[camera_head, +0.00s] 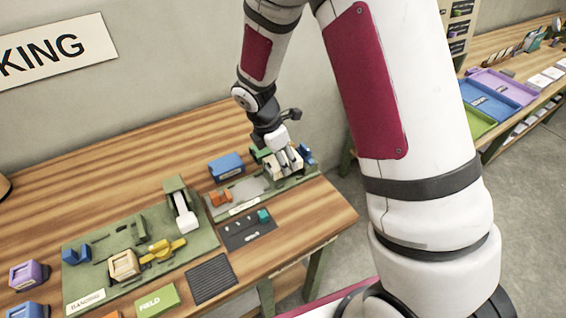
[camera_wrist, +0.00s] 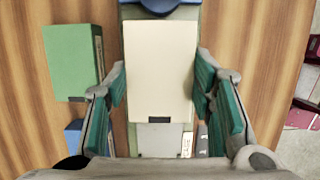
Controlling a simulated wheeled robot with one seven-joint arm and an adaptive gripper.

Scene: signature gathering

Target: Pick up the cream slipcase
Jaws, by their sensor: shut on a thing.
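The cream slipcase (camera_wrist: 160,62) is a pale upright-looking block seen from above in the middle of the wrist view. My gripper (camera_wrist: 161,85) has its teal-padded fingers on the left and right sides of it and is shut on it. In the head view, my gripper (camera_head: 284,158) is at the far right part of the table, over the green fixture, and its fingers partly hide the slipcase. I cannot tell whether the slipcase is lifted clear of the fixture.
A green block (camera_wrist: 70,62) stands close left of the slipcase in the wrist view. A blue box (camera_head: 226,167) and a dark tray (camera_head: 246,235) are nearby. A larger green fixture (camera_head: 100,255) holds several pieces at left. The table's right edge is close.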

